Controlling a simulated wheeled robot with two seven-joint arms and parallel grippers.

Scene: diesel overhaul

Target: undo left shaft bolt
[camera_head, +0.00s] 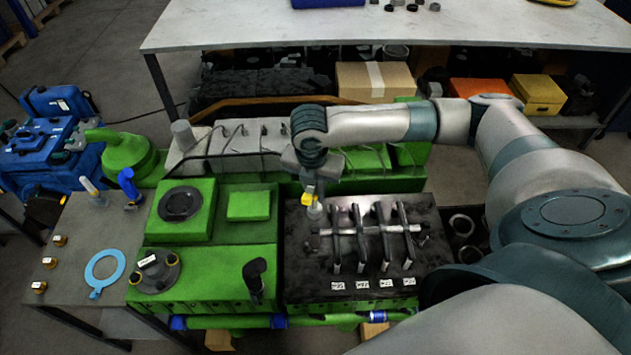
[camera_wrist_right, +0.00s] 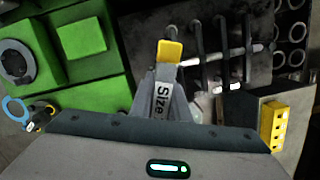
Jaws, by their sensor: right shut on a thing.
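My right gripper (camera_head: 311,183) is above the left end of the rocker shaft (camera_head: 326,232), shut on a yellow-ended tool (camera_head: 308,198). In the right wrist view the tool (camera_wrist_right: 170,52) has a white label reading "Size" and sits between the fingers (camera_wrist_right: 163,100). A pale round tip (camera_head: 314,211) shows below the yellow part, close over the dark head block (camera_head: 297,262). The left shaft bolt is hidden or too small to make out, so I cannot tell whether the tool touches it. My left gripper is out of view.
Several rocker arms (camera_head: 383,236) stand right of the tool. The green engine cover (camera_head: 205,278) is to the left. A side table (camera_head: 62,278) holds a blue ring (camera_head: 104,267) and small brass parts. A grey workbench (camera_head: 400,28) spans the back. My right arm fills the right side.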

